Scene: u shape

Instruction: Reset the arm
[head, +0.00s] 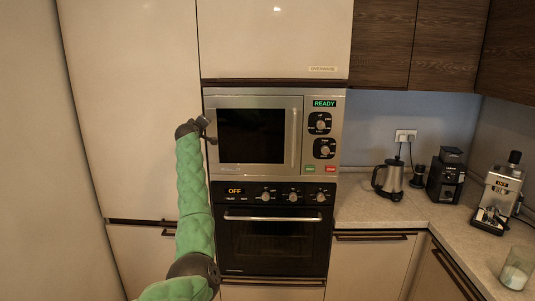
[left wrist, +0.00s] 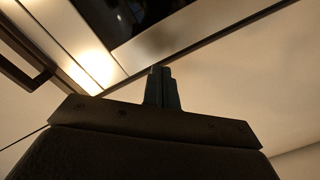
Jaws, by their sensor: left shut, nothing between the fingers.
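My left arm, in a green sleeve, rises from the bottom of the head view. My left gripper (head: 207,131) is at its top end, in front of the left edge of the microwave (head: 299,170). In the left wrist view the gripper fingers (left wrist: 162,80) are together and hold nothing. Their tips point toward a metal frame edge beside a dark pane. I cannot tell whether they touch it. My right gripper is in neither view.
The microwave door is closed and its display reads READY. A black oven (head: 273,245) below reads OFF. A kettle (head: 391,180), a coffee grinder (head: 446,177), an espresso machine (head: 497,199) and a glass jar (head: 516,272) stand on the right counter (head: 440,228). Tall pale cabinets (head: 130,120) are at left.

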